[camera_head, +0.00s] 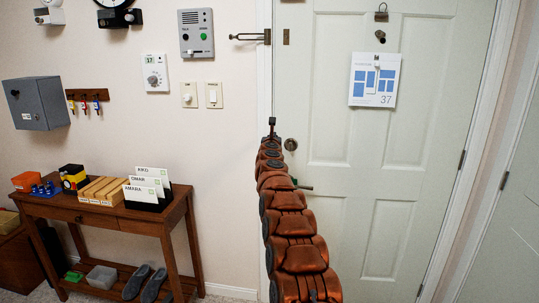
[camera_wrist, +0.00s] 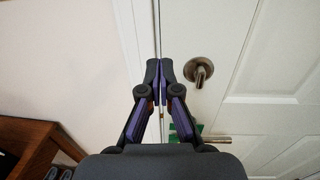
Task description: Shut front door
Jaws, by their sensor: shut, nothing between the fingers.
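The front door (camera_head: 420,130) is a pale panelled door filling the right of the head view. It also fills the right of the wrist view (camera_wrist: 270,70). It looks flush or nearly flush with its frame, with a thin dark seam at its left edge; I cannot tell whether it is latched. A round knob (camera_head: 291,144) sits near that edge, and it also shows in the wrist view (camera_wrist: 199,71). A lever handle (camera_wrist: 216,139) is below it, partly hidden. My gripper (camera_wrist: 160,70) is shut and empty, its tips at the seam left of the knob; contact is unclear.
A swing-bar guard (camera_head: 250,37) is on the wall beside the door top. A wooden console table (camera_head: 150,226) with card holders stands at the left. A paper notice (camera_head: 375,80) hangs on the door. Switches and a grey intercom (camera_head: 196,33) are on the wall.

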